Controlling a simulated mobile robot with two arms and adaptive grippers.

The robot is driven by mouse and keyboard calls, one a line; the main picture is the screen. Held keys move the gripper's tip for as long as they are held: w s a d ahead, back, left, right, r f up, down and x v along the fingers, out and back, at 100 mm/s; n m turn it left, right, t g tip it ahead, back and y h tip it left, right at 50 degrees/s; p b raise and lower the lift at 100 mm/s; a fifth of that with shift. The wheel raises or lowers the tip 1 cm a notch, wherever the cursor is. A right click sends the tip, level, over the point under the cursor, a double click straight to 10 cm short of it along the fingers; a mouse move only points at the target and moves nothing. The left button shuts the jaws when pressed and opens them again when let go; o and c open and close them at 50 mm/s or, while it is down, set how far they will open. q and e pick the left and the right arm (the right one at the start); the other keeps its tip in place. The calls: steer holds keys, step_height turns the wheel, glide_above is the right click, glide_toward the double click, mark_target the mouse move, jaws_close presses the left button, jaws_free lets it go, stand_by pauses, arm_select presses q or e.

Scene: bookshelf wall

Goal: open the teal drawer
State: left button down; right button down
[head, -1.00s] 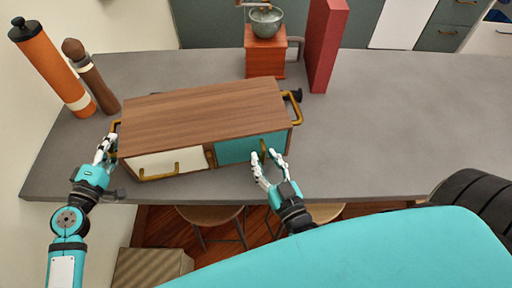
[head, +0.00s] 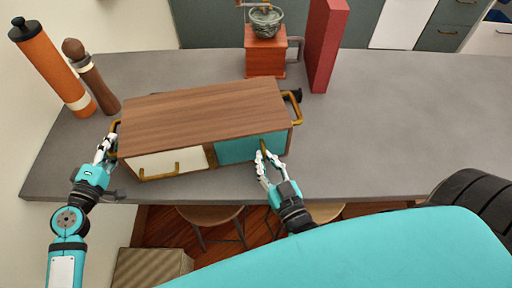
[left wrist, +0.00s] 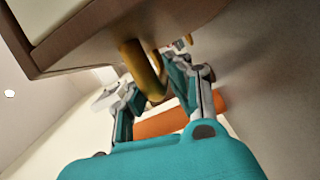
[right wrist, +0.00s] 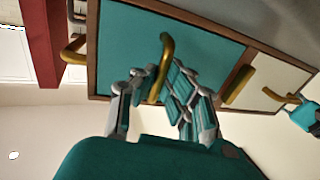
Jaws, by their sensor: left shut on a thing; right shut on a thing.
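A low cabinet (head: 200,112) with a wooden top stands on the grey counter. Its teal drawer (head: 238,149) is front right, beside a cream drawer (head: 165,162). The teal drawer looks flush with the frame, also in the right wrist view (right wrist: 205,48). My right gripper (head: 263,156) is shut on the teal drawer's brass handle (right wrist: 166,52), with fingers on both sides of it. My left gripper (head: 110,146) is shut on the brass side handle (left wrist: 140,66) at the cabinet's left end; its fingers partly hide the contact.
An orange bottle (head: 52,70) and a wooden mill (head: 92,78) stand at the back left. A coffee grinder (head: 265,55) and an upright red book (head: 325,45) stand behind the cabinet. The counter (head: 400,125) is clear to the right. Stools (head: 212,214) sit below its front edge.

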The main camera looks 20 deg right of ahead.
steer(key=shift+s+f, duration=0.1)
stand_by(0.3)
steer(key=shift+s+a, duration=0.15)
steer(key=shift+s, duration=0.5)
steer(key=c, duration=1.3)
jaws_free()
steer(key=s, duration=1.2)
steer(key=shift+s+d, duration=0.1)
steer(key=shift+d, duration=0.15)
